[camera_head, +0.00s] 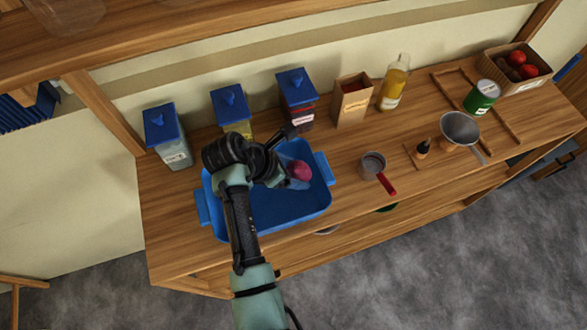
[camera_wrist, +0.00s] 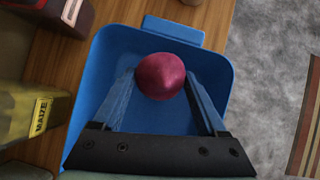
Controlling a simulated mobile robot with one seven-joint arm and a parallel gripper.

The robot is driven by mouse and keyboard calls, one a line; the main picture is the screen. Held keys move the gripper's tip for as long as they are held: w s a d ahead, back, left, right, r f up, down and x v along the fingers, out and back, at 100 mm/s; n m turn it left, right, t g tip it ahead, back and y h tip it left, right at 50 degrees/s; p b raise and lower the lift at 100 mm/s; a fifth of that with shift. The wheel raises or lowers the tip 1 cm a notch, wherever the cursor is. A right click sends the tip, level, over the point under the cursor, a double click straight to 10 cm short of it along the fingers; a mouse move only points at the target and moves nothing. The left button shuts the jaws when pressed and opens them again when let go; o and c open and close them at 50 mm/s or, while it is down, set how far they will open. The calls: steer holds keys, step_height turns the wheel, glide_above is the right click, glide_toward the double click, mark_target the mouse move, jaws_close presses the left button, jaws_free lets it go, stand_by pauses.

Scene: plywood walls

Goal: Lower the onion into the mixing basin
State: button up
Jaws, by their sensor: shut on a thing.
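The red-purple onion (camera_wrist: 161,76) is held between the fingertips of my gripper (camera_wrist: 160,84) in the wrist view. It also shows as a small red ball (camera_head: 300,170) in the head view, at the end of my arm. The mixing basin (camera_head: 285,212) is a blue rectangular tub with side handles on the wooden counter. In the wrist view its blue rim and floor (camera_wrist: 150,120) surround the onion from below. The onion is over the basin's inside, toward its right side in the head view. I cannot tell its exact height above the floor.
Behind the basin stand blue-lidded canisters (camera_head: 168,140), a paper bag (camera_head: 352,100) and an oil bottle (camera_head: 394,82).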

steer(key=shift+f+b, duration=1.55)
steer(key=shift+f, duration=1.25)
stand_by(1.0)
stand_by(0.4)
steer(key=o, duration=1.4)
